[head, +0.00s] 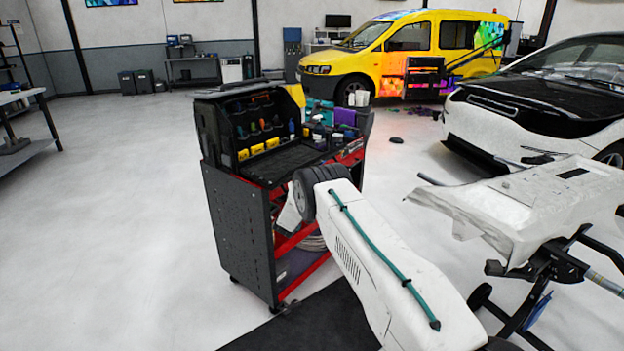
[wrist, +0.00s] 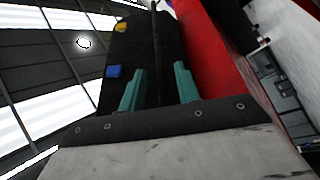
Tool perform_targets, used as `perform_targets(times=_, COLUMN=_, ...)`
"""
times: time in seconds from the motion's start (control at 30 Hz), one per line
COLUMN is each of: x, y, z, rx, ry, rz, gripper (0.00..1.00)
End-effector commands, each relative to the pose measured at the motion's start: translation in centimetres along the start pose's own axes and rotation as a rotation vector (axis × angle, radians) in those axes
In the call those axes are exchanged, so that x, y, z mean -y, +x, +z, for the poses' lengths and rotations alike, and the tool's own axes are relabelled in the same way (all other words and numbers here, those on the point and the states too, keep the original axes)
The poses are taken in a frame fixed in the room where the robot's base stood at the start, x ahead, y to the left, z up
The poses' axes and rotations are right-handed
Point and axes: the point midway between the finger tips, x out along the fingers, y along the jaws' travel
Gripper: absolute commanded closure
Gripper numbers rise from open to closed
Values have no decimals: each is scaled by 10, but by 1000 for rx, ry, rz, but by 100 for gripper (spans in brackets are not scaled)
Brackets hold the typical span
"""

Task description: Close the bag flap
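The black tool bag (head: 255,125) stands open on top of a cart in the head view, with tools in its upright pocketed panel. A flat black section (head: 290,158) lies in front of that panel; I cannot tell whether it is the flap or the bag floor. My gripper (wrist: 158,85) shows in the wrist view as two teal fingers set apart. A black panel with blue and yellow patches is beyond them, and a thin dark strip shows between them. I cannot tell whether they touch anything. In the head view my gripper is hidden behind my white arm.
The black and red cart (head: 238,225) stands close to my arm, with bottles (head: 318,132) at the bag's right. A white panel on a stand (head: 530,200) is at the right. A yellow van (head: 400,55) is behind. The floor at left is clear.

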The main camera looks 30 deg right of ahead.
Motion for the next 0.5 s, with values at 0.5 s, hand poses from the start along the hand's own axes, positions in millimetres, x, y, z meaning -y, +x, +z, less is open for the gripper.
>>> perform_targets(times=0.5, x=0, y=56, z=0, rx=-1, ry=1, rz=-1, gripper=67)
